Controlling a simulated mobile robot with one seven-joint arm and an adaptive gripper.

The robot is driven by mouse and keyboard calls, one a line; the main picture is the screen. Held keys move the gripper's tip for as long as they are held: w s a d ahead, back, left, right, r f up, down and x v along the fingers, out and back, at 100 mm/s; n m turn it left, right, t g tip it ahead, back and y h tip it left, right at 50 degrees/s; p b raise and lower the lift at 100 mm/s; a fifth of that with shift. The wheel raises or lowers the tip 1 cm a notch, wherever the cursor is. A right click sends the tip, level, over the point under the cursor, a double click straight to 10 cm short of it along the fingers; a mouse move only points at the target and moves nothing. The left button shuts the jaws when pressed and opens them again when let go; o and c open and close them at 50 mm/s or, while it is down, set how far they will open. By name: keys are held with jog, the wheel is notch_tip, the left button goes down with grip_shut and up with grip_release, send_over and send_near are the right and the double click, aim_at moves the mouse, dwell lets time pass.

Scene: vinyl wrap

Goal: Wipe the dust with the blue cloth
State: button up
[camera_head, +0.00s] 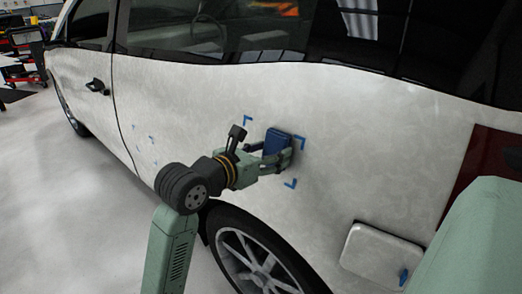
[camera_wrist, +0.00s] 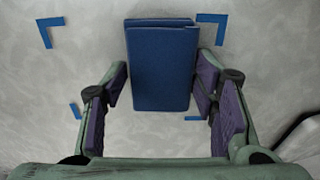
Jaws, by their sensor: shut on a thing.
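The blue cloth (camera_head: 278,143) is a folded, block-like pad between the fingers of my gripper (camera_head: 272,157). In the wrist view the cloth (camera_wrist: 160,66) stands between the purple-padded fingers of my gripper (camera_wrist: 163,95), which is shut on it. The cloth is at the white car's side panel (camera_head: 345,130), inside an area marked by blue corner marks (camera_head: 290,183). Whether it touches the panel cannot be told. The panel has a mottled, greyish look that may be dust; it also shows behind the cloth in the wrist view (camera_wrist: 265,75).
The rear wheel (camera_head: 248,262) is below my gripper. An open fuel flap (camera_head: 384,252) with a small blue piece is at lower right. Dark windows (camera_head: 230,28) run above the panel. More blue marks (camera_head: 137,128) are on the panel at left.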

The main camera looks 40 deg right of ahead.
jog(key=shift+s+d, duration=0.15)
jog(key=shift+s, duration=1.15)
jog(key=shift+s+d, duration=0.1)
jog(key=shift+s, duration=1.15)
jog(key=shift+a, duration=0.15)
jog(key=shift+v, duration=2.9)
jog(key=shift+v, duration=1.5)
jog(key=shift+w, duration=0.1)
